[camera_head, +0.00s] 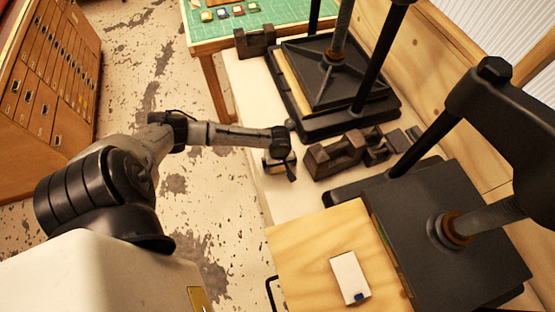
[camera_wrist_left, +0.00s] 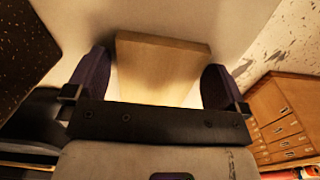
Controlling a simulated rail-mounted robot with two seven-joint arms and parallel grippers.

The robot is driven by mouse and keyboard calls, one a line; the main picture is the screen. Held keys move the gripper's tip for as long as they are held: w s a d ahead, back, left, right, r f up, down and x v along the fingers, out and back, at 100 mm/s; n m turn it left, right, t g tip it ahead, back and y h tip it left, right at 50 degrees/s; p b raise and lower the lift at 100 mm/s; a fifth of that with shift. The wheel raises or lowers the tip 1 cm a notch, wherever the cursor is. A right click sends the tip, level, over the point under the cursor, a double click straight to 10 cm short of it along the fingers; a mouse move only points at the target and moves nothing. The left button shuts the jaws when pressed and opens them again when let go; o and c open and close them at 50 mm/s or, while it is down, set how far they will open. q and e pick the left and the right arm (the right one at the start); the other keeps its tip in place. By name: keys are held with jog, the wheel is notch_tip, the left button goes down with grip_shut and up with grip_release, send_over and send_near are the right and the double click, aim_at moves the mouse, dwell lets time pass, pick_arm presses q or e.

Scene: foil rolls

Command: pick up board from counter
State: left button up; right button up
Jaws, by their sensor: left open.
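A tan wooden board (camera_wrist_left: 160,70) lies on the pale counter in the left wrist view. My left gripper (camera_wrist_left: 156,75) is open, with one dark finger on each side of the board. Gaps show beside the board, and the near end is hidden behind the gripper body. In the head view my left gripper (camera_head: 281,172) is low over the counter's left edge, and it largely hides this board. My right gripper is not in view.
A black press (camera_head: 330,80) stands at the back of the counter (camera_head: 302,202), and another press (camera_head: 450,230) at the right. Dark metal blocks (camera_head: 345,155) lie right of my gripper. A larger wooden panel (camera_head: 300,245) carries a white card (camera_head: 348,275). Drawer cabinets (camera_head: 45,85) stand left.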

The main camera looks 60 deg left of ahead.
pick_arm(q)
jog(key=c, duration=0.8)
jog(key=shift+r, duration=0.1)
